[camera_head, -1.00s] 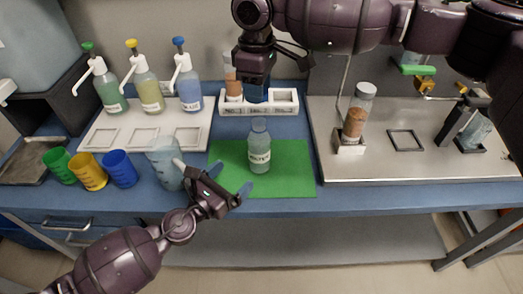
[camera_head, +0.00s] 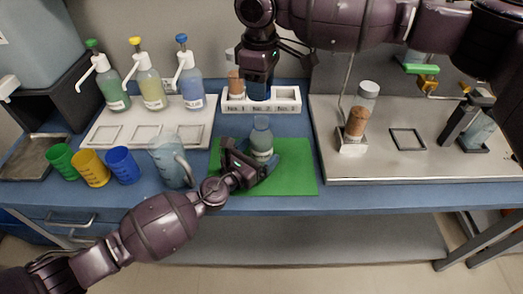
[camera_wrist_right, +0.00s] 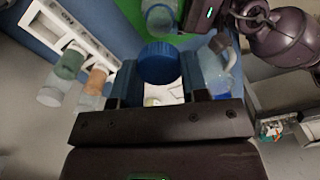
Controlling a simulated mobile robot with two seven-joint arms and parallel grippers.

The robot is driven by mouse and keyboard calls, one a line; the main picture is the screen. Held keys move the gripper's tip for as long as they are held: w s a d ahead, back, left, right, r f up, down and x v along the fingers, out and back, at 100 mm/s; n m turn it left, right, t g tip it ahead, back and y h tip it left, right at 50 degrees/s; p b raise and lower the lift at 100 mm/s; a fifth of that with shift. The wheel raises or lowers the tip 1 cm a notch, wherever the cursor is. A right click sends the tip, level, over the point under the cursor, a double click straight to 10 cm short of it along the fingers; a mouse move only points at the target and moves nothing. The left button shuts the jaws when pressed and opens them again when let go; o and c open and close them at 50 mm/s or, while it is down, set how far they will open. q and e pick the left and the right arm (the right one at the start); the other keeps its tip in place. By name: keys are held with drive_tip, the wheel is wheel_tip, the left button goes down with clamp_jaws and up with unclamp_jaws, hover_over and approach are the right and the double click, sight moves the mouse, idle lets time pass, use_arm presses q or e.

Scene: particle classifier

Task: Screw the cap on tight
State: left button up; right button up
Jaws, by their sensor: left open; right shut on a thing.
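The clear bottle (camera_head: 262,138) stands upright on the green mat (camera_head: 297,180); its top shows no cap. My left gripper (camera_head: 258,160) is open at the lower part of the bottle, with its fingers about the bottle's sides; I cannot tell whether they touch it. My right gripper (camera_head: 259,92) is up behind the bottle, over the white rack. In the right wrist view my right gripper (camera_wrist_right: 160,85) is shut on a blue cap (camera_wrist_right: 160,60). The bottle (camera_wrist_right: 160,14) shows beyond the cap at the top edge, apart from it.
A clear jug (camera_head: 168,162) stands left of the mat, close to my left arm. Coloured cups (camera_head: 92,168) and pump bottles (camera_head: 150,90) are farther left. The white numbered rack (camera_head: 288,108) is behind the mat. A metal tray (camera_head: 450,168) with apparatus lies at right.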

use_arm(q)
drive_tip(key=shift+x, duration=1.15)
drive_tip(key=c, duration=1.4)
drive_tip(key=shift+o, duration=0.2)
use_arm(e)
hover_over(261, 124)
drive_tip(key=shift+f, duration=2.5)
